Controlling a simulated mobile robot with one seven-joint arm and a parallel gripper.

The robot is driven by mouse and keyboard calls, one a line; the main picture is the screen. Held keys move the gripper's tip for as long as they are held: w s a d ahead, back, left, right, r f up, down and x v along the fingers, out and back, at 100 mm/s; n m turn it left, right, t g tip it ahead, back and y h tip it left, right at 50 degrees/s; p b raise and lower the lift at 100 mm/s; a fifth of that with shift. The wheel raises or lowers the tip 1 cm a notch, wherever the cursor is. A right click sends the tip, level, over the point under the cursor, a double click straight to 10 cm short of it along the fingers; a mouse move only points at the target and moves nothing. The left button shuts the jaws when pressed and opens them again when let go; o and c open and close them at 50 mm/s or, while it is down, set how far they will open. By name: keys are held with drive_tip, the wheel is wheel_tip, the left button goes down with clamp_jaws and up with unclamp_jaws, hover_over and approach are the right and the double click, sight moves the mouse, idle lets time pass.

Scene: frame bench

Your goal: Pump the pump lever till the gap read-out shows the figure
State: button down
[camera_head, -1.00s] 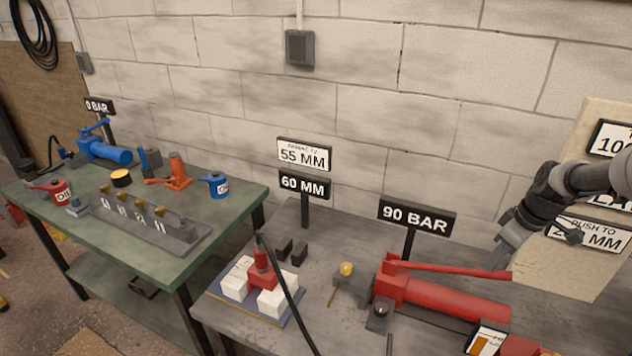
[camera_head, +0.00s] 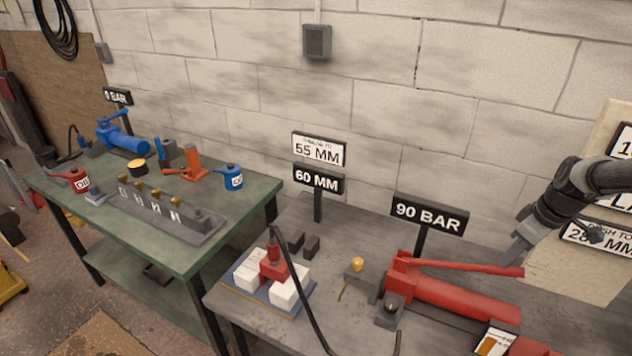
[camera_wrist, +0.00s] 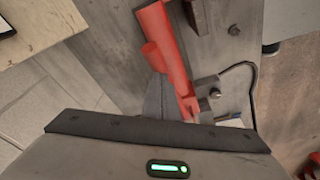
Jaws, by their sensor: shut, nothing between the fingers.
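The red pump (camera_head: 465,305) lies on the grey bench, and its long red lever (camera_head: 460,266) runs nearly level above it to the right. My gripper (camera_head: 512,258) is shut and empty, its tip at the free end of the lever; whether they touch I cannot tell. In the wrist view the shut fingers (camera_wrist: 158,100) point at the red pump parts. The gap read-out (camera_head: 318,180) shows 60 MM, and a white sign (camera_head: 319,149) above it shows 55 MM. A black plate (camera_head: 429,215) reads 90 BAR. A red jack (camera_head: 274,265) stands between white blocks.
A brass-coloured knob (camera_head: 357,264) sits left of the pump. A black hose (camera_head: 292,290) runs from the jack across the bench front. The green bench (camera_head: 150,240) at left holds a blue pump (camera_head: 122,138). A sign board (camera_head: 570,275) stands behind my arm.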

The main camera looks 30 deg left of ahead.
drive_tip(key=shift+w+a+p+v, duration=0.15)
drive_tip(key=shift+p+v, duration=0.4)
drive_tip(key=shift+v, duration=0.3)
drive_tip(key=shift+a+p+v, duration=0.15)
drive_tip(key=shift+p+v, duration=0.35)
drive_tip(key=shift+v, duration=0.3)
drive_tip(key=shift+w+a+p+v, duration=0.15)
drive_tip(key=shift+p+v, duration=0.4)
drive_tip(key=shift+v, duration=0.3)
drive_tip(key=shift+s+r, duration=0.1)
drive_tip(key=shift+r, duration=0.2)
drive_tip(key=s+r+m+t+h+p, duration=0.15)
drive_tip(key=s+r+m, duration=0.35)
drive_tip(key=s+r, duration=1.05)
drive_tip(key=s+r+m+t, duration=0.1)
drive_tip(key=s+r+m, duration=0.2)
drive_tip(key=s, duration=0.6)
drive_tip(key=s+r+m+t, duration=0.2)
drive_tip(key=s+r+m, duration=0.1)
drive_tip(key=s, duration=0.6)
drive_tip(key=shift+s+a+m+p, duration=0.2)
drive_tip(key=shift+a+m+p, duration=0.15)
drive_tip(key=shift+m, duration=0.15)
